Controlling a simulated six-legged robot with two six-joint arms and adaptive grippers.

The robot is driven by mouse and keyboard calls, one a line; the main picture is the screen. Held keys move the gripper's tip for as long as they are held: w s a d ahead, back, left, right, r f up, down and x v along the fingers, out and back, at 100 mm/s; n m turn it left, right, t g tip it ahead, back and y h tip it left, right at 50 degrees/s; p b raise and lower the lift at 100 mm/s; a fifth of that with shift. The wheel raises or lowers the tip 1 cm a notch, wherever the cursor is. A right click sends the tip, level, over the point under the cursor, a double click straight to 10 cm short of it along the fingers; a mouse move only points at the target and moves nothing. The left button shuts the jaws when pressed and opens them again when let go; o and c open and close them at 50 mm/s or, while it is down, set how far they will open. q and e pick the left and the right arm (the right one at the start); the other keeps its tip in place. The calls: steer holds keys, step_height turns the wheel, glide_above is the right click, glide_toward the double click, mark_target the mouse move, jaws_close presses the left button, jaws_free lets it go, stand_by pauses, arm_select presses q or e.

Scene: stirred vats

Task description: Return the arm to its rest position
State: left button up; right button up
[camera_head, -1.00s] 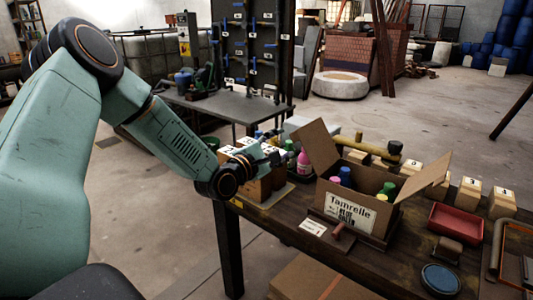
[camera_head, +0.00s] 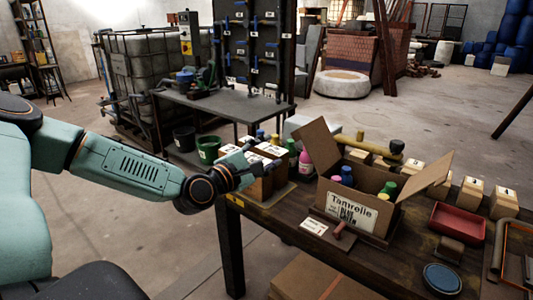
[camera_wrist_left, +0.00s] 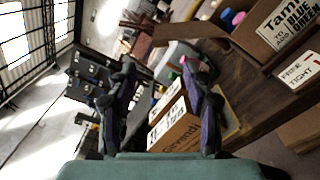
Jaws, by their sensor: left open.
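My left gripper (camera_head: 248,165) is at the left edge of the workbench in the head view, beside the small cardboard boxes with white tops (camera_head: 265,160). My left arm is teal and comes in low from the left. In the left wrist view the two fingers of the gripper (camera_wrist_left: 163,100) stand wide apart, with nothing held between them. A small box (camera_wrist_left: 178,130) shows behind the fingers there. My right gripper does not show in either view.
An open carton labelled Tamrelle (camera_head: 350,210) with bottles stands on the workbench (camera_head: 400,262). A red tray (camera_head: 458,222) and a blue round lid (camera_head: 441,279) lie to the right. A dark table (camera_head: 225,105) and green bucket (camera_head: 208,149) stand behind. The floor at left is open.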

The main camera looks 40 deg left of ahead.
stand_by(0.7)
arm_select(q)
steer(key=s+d+f+m+g+h, duration=0.1)
steer(key=s+d+f+m+g, duration=0.45)
steer(key=f+m, duration=0.3)
steer(key=s+d+f+m+g, duration=0.45)
steer(key=d+f+m, duration=0.2)
steer(key=f, duration=0.35)
steer(key=s+d+f+m+g, duration=0.1)
steer(key=s+f, duration=0.3)
steer(key=s, duration=0.5)
steer(key=s+d+f+m+g+y, duration=0.1)
steer(key=s+f+m+g, duration=0.3)
steer(key=s, duration=0.5)
steer(key=s+d+f+m+g, duration=0.3)
steer(key=s+f, duration=0.3)
steer(key=s, duration=0.2)
steer(key=shift+s+d+y, duration=0.15)
steer(key=shift+s+y, duration=0.15)
steer(key=shift+s, duration=0.1)
